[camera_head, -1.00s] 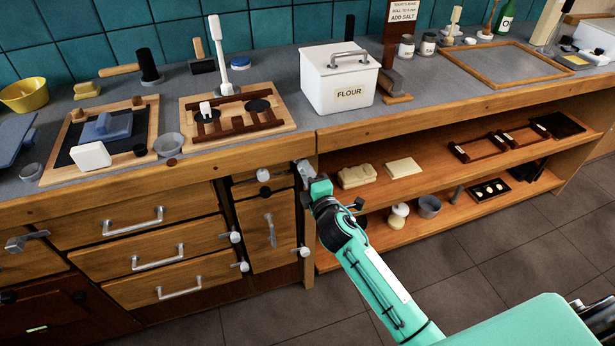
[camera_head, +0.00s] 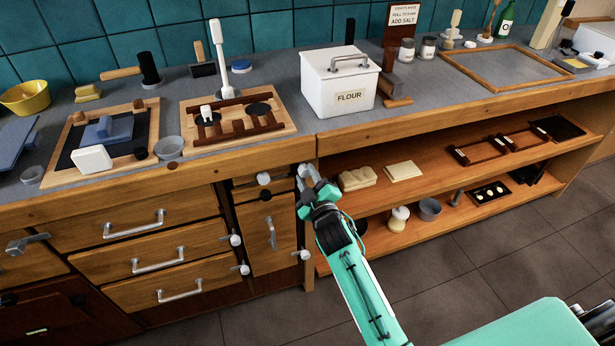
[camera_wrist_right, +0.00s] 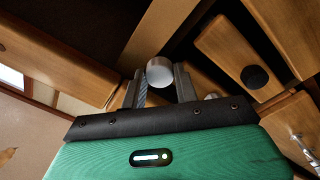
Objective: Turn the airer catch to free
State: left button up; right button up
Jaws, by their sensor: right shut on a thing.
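My right gripper (camera_head: 308,184) reaches up to the counter's front edge, by the wooden post between the drawer unit and the open shelves. In the right wrist view, the gripper (camera_wrist_right: 158,84) has its two grey fingers on either side of a pale, round-ended knob (camera_wrist_right: 160,70), and it is shut on it. The knob seems to be the airer catch; no label shows. In the head view the fingers and wrist mostly hide the catch, so its turned position cannot be told. My left gripper is not in view.
Pale knobs (camera_head: 263,179) stick out from the drawer fronts left of the gripper. The open shelf (camera_head: 440,184) to the right holds bread and trays. A white flour bin (camera_head: 338,88) stands on the counter above. Tiled floor (camera_head: 470,265) in front is clear.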

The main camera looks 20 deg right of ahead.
jog(key=shift+m, duration=0.3)
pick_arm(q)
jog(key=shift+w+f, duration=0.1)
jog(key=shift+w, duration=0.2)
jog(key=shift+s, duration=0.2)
pick_arm(e)
jog(key=o, duration=1)
jog(key=shift+s, duration=0.1)
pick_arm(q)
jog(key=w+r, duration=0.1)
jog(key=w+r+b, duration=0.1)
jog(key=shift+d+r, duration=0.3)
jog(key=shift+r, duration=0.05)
pick_arm(e)
jog(key=s, duration=0.9)
jog(key=s+f, duration=0.1)
jog(key=s, duration=0.3)
jog(key=shift+s+d, duration=0.25)
jog(key=shift+s, duration=0.05)
